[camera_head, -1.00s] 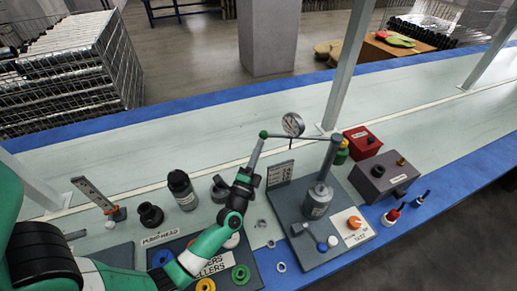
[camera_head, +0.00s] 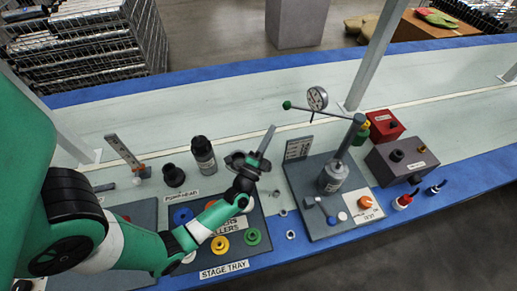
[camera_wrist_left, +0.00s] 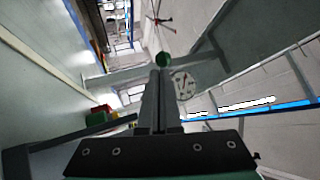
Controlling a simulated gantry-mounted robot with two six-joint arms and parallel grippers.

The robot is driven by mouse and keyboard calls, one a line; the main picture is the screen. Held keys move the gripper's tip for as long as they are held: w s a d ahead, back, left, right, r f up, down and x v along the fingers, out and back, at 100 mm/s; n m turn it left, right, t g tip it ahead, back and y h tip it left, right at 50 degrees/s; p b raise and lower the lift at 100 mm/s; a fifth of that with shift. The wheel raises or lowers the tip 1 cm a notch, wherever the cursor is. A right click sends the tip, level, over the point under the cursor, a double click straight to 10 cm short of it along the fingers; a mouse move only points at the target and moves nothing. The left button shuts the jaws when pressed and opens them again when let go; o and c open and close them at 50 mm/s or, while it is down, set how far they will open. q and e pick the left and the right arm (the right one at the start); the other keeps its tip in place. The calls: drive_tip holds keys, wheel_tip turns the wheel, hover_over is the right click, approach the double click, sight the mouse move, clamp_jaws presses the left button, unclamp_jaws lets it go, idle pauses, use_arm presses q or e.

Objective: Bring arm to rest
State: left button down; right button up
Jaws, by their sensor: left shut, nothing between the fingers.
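My left arm comes in from the left in the head view, green and black. Its gripper (camera_head: 267,138) is shut and empty, pointing up and away above the table behind the stage tray (camera_head: 262,236). The left wrist view shows its two fingers (camera_wrist_left: 158,100) pressed together with nothing between them. The gripper is apart from the lever with a green knob (camera_head: 287,105) on the test stand to its right. That knob also shows beyond the fingertips in the left wrist view (camera_wrist_left: 165,60). My right gripper is not in view.
The test stand (camera_head: 310,222) has a grey cylinder (camera_head: 332,177) and a dial gauge (camera_head: 317,98). A red box (camera_head: 381,126) and a grey box (camera_head: 401,161) stand to its right. A black bottle (camera_head: 203,156) stands left of the gripper. The back of the table is clear.

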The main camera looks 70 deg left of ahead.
use_arm(q)
drive_tip(key=p+v, duration=0.1)
drive_tip(key=v, duration=0.6)
drive_tip(key=shift+s, duration=0.3)
drive_tip(key=shift+f, duration=0.1)
